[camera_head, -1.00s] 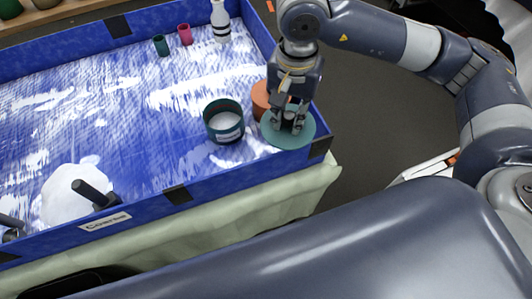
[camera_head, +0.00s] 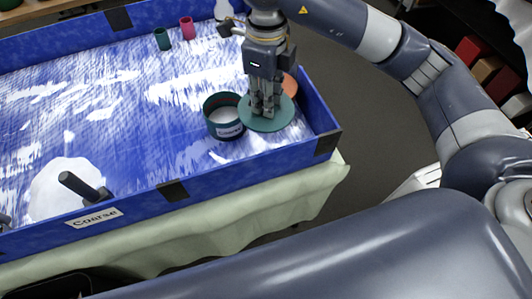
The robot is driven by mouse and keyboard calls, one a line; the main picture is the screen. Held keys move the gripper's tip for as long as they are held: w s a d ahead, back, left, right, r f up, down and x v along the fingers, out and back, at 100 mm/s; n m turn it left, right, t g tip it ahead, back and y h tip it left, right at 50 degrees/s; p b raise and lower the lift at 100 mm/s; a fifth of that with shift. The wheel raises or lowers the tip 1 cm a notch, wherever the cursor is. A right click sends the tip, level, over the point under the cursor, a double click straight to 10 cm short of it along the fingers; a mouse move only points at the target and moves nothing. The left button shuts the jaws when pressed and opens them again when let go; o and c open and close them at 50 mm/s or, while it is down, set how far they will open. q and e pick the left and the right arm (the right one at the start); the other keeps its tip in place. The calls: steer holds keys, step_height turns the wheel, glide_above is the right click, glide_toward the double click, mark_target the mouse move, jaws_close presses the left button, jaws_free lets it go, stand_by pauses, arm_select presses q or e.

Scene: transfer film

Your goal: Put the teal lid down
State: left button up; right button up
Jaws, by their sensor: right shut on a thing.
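The teal lid (camera_head: 281,118) is a flat round disc held level in the right part of the blue tray, just right of a dark teal round container (camera_head: 212,104). My right gripper (camera_head: 264,114) points down and is shut on the lid's top middle. I cannot tell whether the lid touches the tray floor. The container is open on top, holds white material and has a white label on its front. An orange round thing (camera_head: 290,85) is partly hidden behind my right gripper. My left gripper is not in view.
The blue-walled tray (camera_head: 250,158) holds white powder, with a white heap and a dark-handled tool (camera_head: 80,186) at its left front. A small teal cup (camera_head: 162,39), a pink cup (camera_head: 187,28) and a white bottle (camera_head: 223,10) stand at the back. The tray's middle is mostly free.

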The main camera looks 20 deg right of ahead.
step_height(320, 180, down, 18)
steer(key=shift+r+p, duration=0.15)
steer(key=shift+p, duration=0.75)
steer(key=shift+f, duration=0.25)
steer(key=o, duration=0.9)
steer(key=shift+r, duration=0.25)
step_height(320, 180, up, 12)
steer(key=shift+f+b, duration=0.1)
steer(key=shift+b, duration=0.65)
